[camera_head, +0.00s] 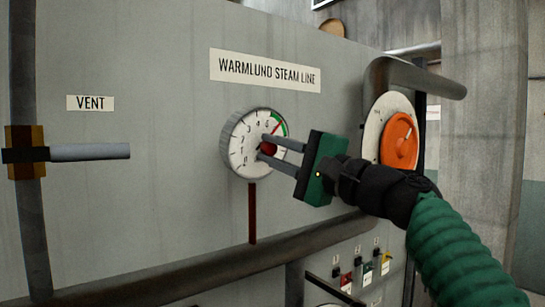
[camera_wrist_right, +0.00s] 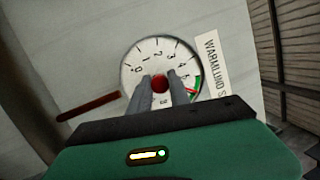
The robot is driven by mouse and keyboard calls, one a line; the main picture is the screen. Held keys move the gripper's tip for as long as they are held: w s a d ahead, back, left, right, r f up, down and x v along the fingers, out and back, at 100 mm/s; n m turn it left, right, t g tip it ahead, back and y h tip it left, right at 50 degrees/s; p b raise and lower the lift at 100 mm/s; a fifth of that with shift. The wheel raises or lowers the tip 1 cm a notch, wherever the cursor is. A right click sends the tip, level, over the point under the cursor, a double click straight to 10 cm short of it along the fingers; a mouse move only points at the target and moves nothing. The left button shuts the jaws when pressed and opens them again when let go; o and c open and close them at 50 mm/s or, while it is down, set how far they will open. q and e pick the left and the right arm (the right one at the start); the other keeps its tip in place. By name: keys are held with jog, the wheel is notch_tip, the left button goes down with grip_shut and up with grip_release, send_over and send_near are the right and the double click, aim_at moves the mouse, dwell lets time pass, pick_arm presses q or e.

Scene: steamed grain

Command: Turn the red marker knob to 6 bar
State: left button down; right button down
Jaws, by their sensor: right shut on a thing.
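The white round gauge (camera_head: 239,148) is mounted on the grey panel under the label "WARMLUND STEAM LINE". Its dial has numbers and a green arc at the upper right with a red mark by it. The red marker knob (camera_head: 268,149) is at the dial's centre. My right gripper (camera_head: 264,146) reaches in from the right and its two fingers are shut on the red knob. In the right wrist view the red knob (camera_wrist_right: 160,84) sits between the fingertips, and the dial (camera_wrist_right: 150,58) shows rotated. The fingers hide part of the dial. My left gripper is not in view.
An orange knob (camera_head: 399,142) on a round plate is right of the gauge, behind my right wrist. A vent lever (camera_head: 90,152) is at the left. A thick pipe (camera_head: 200,272) runs below, with small coloured tags (camera_head: 367,272) at lower right.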

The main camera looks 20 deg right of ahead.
jog(key=shift+w+f+m, duration=0.1)
jog(key=shift+f+m, duration=0.1)
jog(key=shift+m, duration=0.4)
jog(key=c, duration=1.3)
grip_release()
jog(key=shift+o, duration=0.5)
jog(key=shift+w+d, duration=0.15)
jog(key=b+v, duration=0.7)
jog(key=v, duration=1)
jog(key=shift+w+f, duration=0.15)
jog(key=shift+f, duration=0.05)
